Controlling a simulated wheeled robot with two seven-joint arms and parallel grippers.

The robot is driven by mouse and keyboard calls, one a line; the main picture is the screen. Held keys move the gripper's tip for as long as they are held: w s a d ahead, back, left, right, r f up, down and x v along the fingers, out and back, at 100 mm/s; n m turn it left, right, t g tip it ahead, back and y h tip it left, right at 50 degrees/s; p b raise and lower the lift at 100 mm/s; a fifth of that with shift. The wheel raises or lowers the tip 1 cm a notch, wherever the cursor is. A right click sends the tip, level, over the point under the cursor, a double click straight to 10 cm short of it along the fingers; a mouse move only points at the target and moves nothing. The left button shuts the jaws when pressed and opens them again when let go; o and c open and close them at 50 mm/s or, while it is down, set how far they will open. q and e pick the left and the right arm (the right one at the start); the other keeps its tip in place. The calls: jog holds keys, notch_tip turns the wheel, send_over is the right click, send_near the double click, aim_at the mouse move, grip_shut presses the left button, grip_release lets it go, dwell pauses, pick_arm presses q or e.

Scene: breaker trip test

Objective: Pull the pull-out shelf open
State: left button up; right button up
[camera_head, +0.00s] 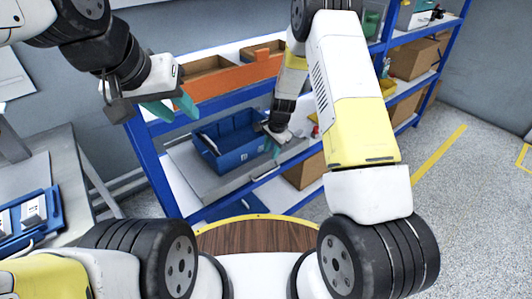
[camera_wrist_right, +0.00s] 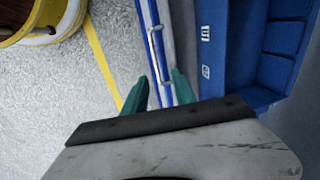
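The pull-out shelf (camera_head: 190,178) is a grey board in the blue rack, with a blue bin (camera_head: 232,140) standing on it. In the right wrist view, the shelf's blue front edge carries a thin metal bar handle (camera_wrist_right: 153,52). My right gripper (camera_head: 272,148) is at the shelf's front, by the bin's right end. In the wrist view its teal fingers (camera_wrist_right: 159,92) are apart, with the handle's near end between their tips in the picture; contact cannot be told. My left gripper (camera_head: 172,107) is open and empty, in front of the rack's left side.
An orange-fronted tray (camera_head: 225,82) sits on the rack's upper level. A cardboard box (camera_head: 303,172) stands below the shelf. A grey table (camera_head: 55,160) with a blue tray (camera_head: 22,220) is at left. The floor (camera_head: 470,200) at right is clear.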

aim_at(268, 174)
jog(key=shift+m, duration=0.3)
jog(key=x, duration=0.8)
jog(key=s+x, duration=0.1)
jog(key=x, duration=0.3)
jog(key=shift+d+f, duration=0.15)
jog(key=shift+f, duration=0.1)
grip_shut()
dwell(0.6)
